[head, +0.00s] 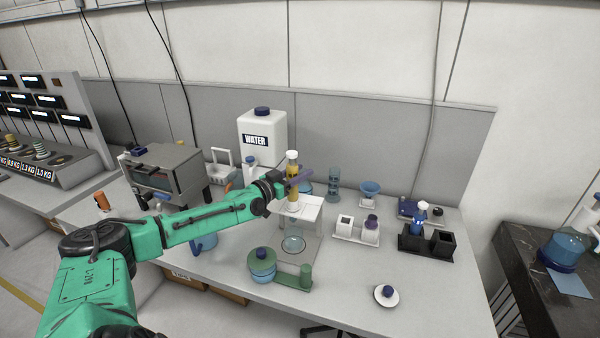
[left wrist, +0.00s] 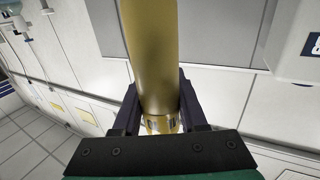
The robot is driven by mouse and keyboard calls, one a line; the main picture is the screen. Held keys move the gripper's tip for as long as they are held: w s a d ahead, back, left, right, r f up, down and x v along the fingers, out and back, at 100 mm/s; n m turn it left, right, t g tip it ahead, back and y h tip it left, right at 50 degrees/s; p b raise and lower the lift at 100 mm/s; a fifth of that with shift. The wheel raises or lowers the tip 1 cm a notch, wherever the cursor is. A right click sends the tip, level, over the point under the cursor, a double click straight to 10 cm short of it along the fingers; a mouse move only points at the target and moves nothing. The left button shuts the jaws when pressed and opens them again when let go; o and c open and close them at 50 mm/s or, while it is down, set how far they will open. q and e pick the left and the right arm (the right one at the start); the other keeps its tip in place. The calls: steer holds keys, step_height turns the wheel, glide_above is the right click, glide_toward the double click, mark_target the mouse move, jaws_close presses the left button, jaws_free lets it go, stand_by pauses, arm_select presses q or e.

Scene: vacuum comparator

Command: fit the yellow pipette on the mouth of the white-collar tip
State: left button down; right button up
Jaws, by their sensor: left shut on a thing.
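The yellow pipette (head: 292,168) has a white top and stands about upright in my left gripper (head: 288,184). The gripper is shut on it, above a white stand (head: 309,206) at the middle of the bench. The left wrist view shows the pipette as a gold cylinder (left wrist: 152,60) between the dark fingers. The pipette's lower end is in front of the stand; I cannot tell whether it touches anything. I cannot clearly make out the white-collar tip. A blue piece with a white part (head: 421,212) sits in a black two-hole block (head: 412,242) to the right. My right gripper is not in view.
A white two-hole block (head: 346,236) holds a purple-topped piece (head: 371,222). A green-lidded jar (head: 262,268) and a white dish with a blue knob (head: 387,295) are near the front edge. A water tank (head: 262,130) stands behind. The right front of the bench is mostly clear.

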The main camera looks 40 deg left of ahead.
arm_select(q)
steer(key=shift+f, duration=0.15)
steer(key=shift+c, duration=1.8)
jaws_free()
steer(key=shift+s, duration=0.15)
steer(key=shift+s+a, duration=0.15)
steer(key=shift+s, duration=0.15)
steer(key=s+a+b, duration=0.1)
steer(key=s, duration=1.2)
steer(key=shift+s+a, duration=0.15)
steer(key=shift+s, duration=0.2)
